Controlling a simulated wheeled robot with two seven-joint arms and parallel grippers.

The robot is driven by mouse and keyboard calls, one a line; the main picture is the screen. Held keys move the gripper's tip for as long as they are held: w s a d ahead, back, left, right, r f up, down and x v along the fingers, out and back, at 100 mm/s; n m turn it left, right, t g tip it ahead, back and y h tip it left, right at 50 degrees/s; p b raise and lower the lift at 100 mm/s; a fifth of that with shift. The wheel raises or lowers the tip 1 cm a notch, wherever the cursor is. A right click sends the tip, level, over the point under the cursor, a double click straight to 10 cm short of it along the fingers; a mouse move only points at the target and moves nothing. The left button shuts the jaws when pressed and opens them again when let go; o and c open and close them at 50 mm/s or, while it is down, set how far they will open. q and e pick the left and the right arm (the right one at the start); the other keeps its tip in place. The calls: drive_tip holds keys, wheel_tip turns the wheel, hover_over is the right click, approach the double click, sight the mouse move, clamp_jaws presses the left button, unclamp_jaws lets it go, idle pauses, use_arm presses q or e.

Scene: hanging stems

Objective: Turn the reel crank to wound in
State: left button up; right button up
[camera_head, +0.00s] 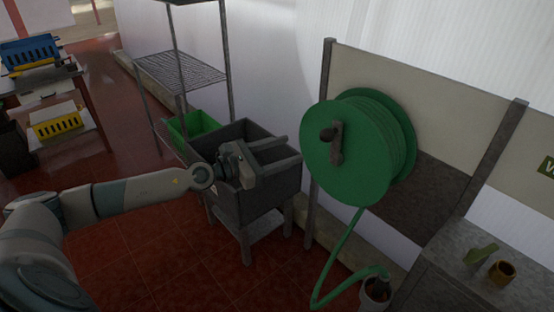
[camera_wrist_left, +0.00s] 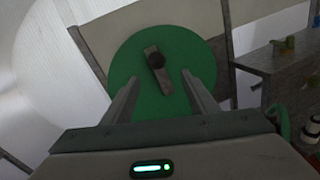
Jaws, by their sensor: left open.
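The green hose reel (camera_head: 352,180) is mounted on a wall panel right of centre in the head view, and its disc also shows in the left wrist view (camera_wrist_left: 130,68). My left gripper (camera_head: 282,153) is open and empty. It is left of the reel and apart from the crank. My right gripper does not show in either view.
A dark grey sink or bin (camera_head: 262,195) on legs stands below my left gripper. A green crate (camera_head: 192,127) and a wire shelf (camera_head: 182,70) are behind it. A green hose (camera_head: 338,262) hangs from the reel to a pot. A grey bench (camera_head: 460,262) stands at right.

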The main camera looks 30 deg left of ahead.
use_arm(q)
drive_tip(key=shift+b+v, duration=0.45)
drive_tip(key=shift+v, duration=0.7)
drive_tip(key=shift+w, duration=0.1)
drive_tip(key=c, duration=1.3)
drive_tip(key=m, duration=0.2)
drive_tip(key=w+a+m, duration=0.1)
drive_tip(key=shift+w+f+t, duration=0.15)
drive_tip(key=shift+f+t, duration=0.1)
drive_tip(key=shift+t, duration=0.05)
clamp_jaws()
drive_tip(key=w+a+m, duration=0.1)
drive_tip(key=m, duration=0.1)
drive_tip(key=w+a+f+m+y, duration=0.1)
drive_tip(key=m, duration=0.2)
drive_tip(key=w+a+f+m+t+p, duration=0.1)
drive_tip(key=m, duration=0.2)
drive_tip(key=shift+y, duration=0.4)
